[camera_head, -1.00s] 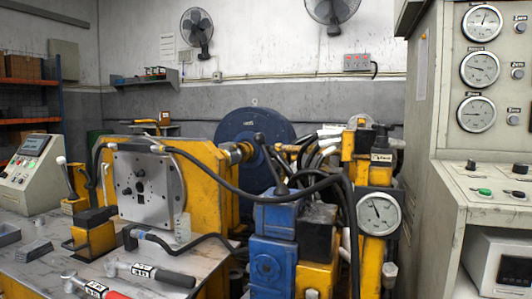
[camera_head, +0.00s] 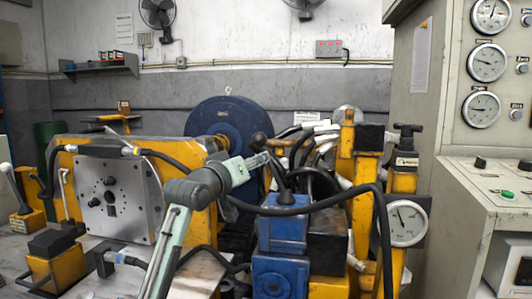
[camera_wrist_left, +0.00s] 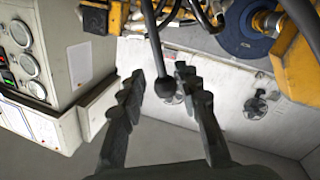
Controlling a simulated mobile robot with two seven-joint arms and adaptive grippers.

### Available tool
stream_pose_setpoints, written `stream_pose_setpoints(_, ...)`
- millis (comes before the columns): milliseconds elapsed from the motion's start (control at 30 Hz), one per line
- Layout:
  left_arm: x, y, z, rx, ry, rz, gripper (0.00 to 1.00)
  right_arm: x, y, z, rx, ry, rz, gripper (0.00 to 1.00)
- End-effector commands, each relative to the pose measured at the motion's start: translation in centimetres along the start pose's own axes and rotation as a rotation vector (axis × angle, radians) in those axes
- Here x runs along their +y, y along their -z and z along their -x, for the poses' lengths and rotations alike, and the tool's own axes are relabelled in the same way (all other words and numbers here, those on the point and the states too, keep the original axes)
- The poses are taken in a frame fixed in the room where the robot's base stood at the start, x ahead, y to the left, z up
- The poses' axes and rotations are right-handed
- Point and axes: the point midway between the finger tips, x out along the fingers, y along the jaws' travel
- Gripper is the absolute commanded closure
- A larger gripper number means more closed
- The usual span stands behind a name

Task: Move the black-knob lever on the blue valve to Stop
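The blue valve (camera_head: 280,272) stands upright at the lower middle of the head view. Its lever rises from the top, leaning up and left, and ends in a black knob (camera_head: 260,141). My left gripper (camera_head: 262,160) is beside the lever, just below the knob in the picture. In the left wrist view the left gripper (camera_wrist_left: 168,90) is open, its two dark fingers spread apart. The black knob (camera_wrist_left: 166,87) and its rod show in the gap between the fingers, with space on both sides. I see no readable Stop mark. My right gripper is out of view.
A yellow post with a round gauge (camera_head: 407,222) stands to the right. A yellow block with a steel faceplate (camera_head: 115,200) is at left. A grey gauge cabinet (camera_head: 440,100) borders the right side.

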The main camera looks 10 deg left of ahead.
Motion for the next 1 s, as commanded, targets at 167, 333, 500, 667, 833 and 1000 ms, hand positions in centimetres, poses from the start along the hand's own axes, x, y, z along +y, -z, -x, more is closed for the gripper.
stream_pose_setpoints(167,0.1,0.2,-2.5,0.000,-0.001,0.002,0.67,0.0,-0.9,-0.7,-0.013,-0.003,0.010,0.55)
stream_pose_setpoints(333,0.1,0.2,-5.2,-0.001,0.000,0.000,0.67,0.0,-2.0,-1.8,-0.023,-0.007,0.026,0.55)
stream_pose_setpoints(500,0.1,0.1,-6.9,0.001,0.000,0.000,0.67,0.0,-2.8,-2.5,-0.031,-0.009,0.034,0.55)
stream_pose_setpoints(667,0.0,0.0,-7.4,0.000,0.000,-0.001,0.67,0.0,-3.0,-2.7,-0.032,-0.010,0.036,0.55)
stream_pose_setpoints(833,0.0,0.0,-7.4,0.000,0.000,-0.001,0.67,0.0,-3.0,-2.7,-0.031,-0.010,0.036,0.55)
stream_pose_setpoints(1000,0.0,0.0,-7.4,0.000,0.000,-0.001,0.87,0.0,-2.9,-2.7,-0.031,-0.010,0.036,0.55)
